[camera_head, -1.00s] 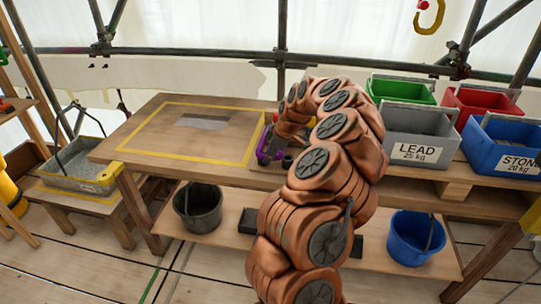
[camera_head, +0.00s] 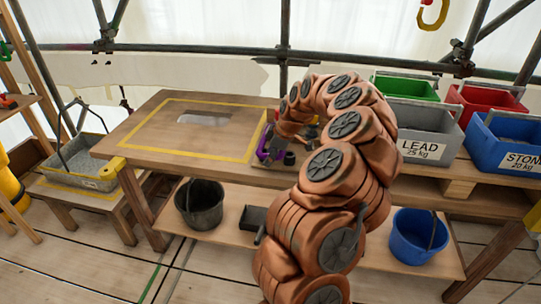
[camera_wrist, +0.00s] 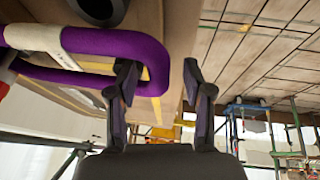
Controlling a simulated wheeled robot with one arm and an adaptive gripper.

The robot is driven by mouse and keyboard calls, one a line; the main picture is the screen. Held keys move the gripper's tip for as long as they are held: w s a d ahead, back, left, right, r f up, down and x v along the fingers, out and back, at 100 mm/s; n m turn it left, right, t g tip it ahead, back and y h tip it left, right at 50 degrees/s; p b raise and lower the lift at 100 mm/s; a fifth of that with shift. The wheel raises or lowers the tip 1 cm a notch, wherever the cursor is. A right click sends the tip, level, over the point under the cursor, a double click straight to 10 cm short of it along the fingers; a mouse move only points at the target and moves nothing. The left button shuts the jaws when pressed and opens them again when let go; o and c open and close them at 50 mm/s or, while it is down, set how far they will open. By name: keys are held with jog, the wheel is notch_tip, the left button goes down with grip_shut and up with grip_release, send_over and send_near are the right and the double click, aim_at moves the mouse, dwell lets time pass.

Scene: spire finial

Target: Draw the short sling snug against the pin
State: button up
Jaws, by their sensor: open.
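The short sling (camera_wrist: 115,45) is a purple loop with a pale sleeve at left in the wrist view. Its rounded right end shows between the two fingers of my gripper (camera_wrist: 164,95), which are apart; the left finger overlaps the sling in the picture. I cannot tell whether either finger touches it. In the head view a small purple patch (camera_head: 264,143) shows at the bench's right part beside my arm, which hides most of my gripper. I cannot make out the pin for certain.
A dark round piece (camera_wrist: 97,8) is near the sling. A grey LEAD bin (camera_head: 418,150) and blue STONE bin (camera_head: 505,145) stand right of my arm. Buckets sit on the lower shelf.

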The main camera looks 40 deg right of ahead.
jog(key=shift+r, duration=0.1)
jog(key=v, duration=1.2)
jog(key=shift+a, duration=0.1)
dwell(0.3)
jog(key=s+a+r+g+y+p, duration=0.15)
jog(key=a+r, duration=0.25)
jog(key=a, duration=0.9)
jog(key=s+a+r+g+h+p, duration=0.15)
jog(key=a+r, duration=0.25)
jog(key=a, duration=0.9)
jog(key=s+a+m+p, duration=0.1)
jog(key=s+a+m, duration=0.1)
jog(key=s+a, duration=0.65)
jog(key=s+a+f+m+g+p, duration=0.1)
jog(key=s+f+m, duration=0.1)
jog(key=s, duration=0.6)
jog(key=s+a+f+m+g+h+p, duration=0.1)
jog(key=s+f+m+g, duration=0.1)
jog(key=s, duration=0.6)
jog(key=shift+s+f+m, duration=0.2)
jog(key=shift+f+m, duration=0.35)
jog(key=shift+m, duration=0.15)
